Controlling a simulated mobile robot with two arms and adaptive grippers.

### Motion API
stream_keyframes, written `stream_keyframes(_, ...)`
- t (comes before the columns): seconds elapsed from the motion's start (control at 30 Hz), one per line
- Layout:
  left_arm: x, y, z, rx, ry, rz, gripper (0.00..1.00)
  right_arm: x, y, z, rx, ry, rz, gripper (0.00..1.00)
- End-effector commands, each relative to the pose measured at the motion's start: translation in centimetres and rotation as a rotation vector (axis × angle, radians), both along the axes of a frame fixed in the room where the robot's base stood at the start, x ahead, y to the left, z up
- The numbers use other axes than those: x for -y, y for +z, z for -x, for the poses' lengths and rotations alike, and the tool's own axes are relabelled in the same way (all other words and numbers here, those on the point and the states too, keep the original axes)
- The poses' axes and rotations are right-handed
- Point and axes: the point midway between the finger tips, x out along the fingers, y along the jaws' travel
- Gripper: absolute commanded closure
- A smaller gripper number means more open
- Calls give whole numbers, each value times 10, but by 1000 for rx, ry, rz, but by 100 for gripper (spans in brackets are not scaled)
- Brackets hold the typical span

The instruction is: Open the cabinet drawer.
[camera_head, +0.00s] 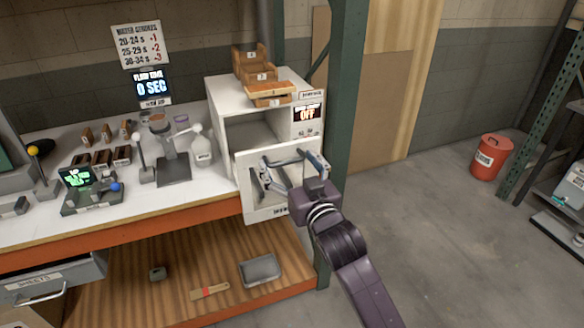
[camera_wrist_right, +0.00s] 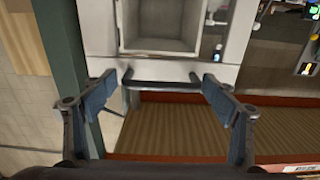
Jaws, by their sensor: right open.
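The white cabinet (camera_head: 240,98) stands at the right end of the workbench, with an open compartment above and a pale drawer front (camera_head: 246,160) below. My right gripper (camera_head: 291,172) is in front of this lower part and hides some of it. In the right wrist view its two fingers (camera_wrist_right: 158,87) are spread apart, near the two ends of a dark bar handle (camera_wrist_right: 160,86) on the white cabinet. The handle lies between the fingers, which are not closed on it. Whether they touch it I cannot tell. My left gripper is not in view.
Wooden trays (camera_head: 252,66) sit on the cabinet. A green post (camera_head: 346,100) stands close on its right. A white bottle (camera_head: 202,150) and a press stand on the bench to its left. A grey drawer (camera_head: 50,279) hangs lower left.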

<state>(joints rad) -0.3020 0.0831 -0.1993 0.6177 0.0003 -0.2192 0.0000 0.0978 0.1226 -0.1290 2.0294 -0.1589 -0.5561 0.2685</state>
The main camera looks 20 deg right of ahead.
Motion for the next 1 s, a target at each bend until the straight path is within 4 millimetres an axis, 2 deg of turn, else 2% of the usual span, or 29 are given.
stream_keyframes(0.17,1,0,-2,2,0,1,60,0,-2,18,-3,0,-1,21)
stream_keyframes(0.6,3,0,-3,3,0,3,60,4,-1,98,-1,-1,0,21)
stream_keyframes(0.8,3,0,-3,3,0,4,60,5,-1,115,0,-1,0,21)
stream_keyframes(1.0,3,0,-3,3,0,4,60,5,0,120,2,-1,0,21)
